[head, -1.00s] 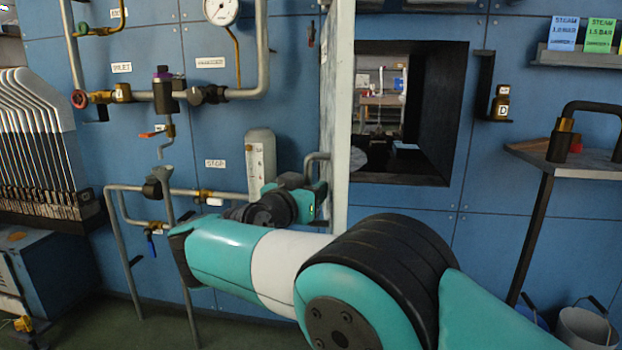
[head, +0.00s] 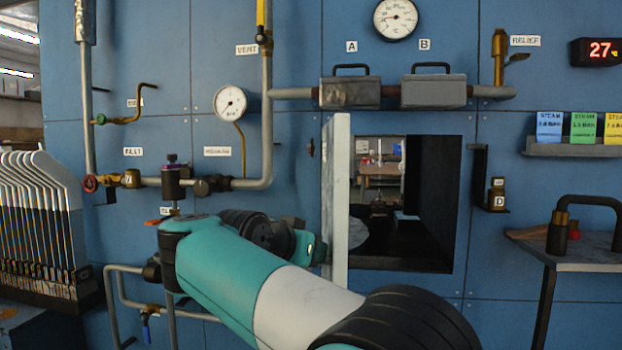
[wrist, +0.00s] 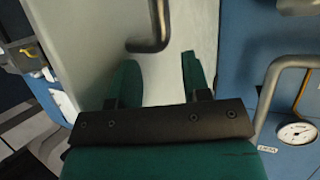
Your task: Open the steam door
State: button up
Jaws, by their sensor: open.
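The steam door (head: 336,200) is a pale panel that stands swung out from the wall, seen nearly edge-on in the head view. The dark opening (head: 430,200) beside it is uncovered. In the wrist view, the door's pale face (wrist: 95,35) fills the middle, with a bent grey handle (wrist: 160,25) on it. My gripper (wrist: 158,62) faces that side; its two green fingers are apart with nothing between them. The handle lies above the fingertips, apart from them. In the head view, my gripper (head: 310,248) is beside the door's left face, and the handle cannot be made out.
Pipes, valves and a pressure gauge (head: 230,102) are on the blue wall to the left. A rack of sock boards (head: 40,220) stands at far left. A small shelf table (head: 585,250) stands at right. The floor inside the opening holds a pale round thing.

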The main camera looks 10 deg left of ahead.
notch_tip(320, 180, up, 11)
jog(key=w+t+h, duration=0.1)
jog(key=t, duration=0.3)
jog(key=shift+w+d+h, duration=0.25)
jog(key=shift+d+h, duration=0.15)
jog(key=shift+f, duration=0.1)
jog(key=shift+c, duration=0.3)
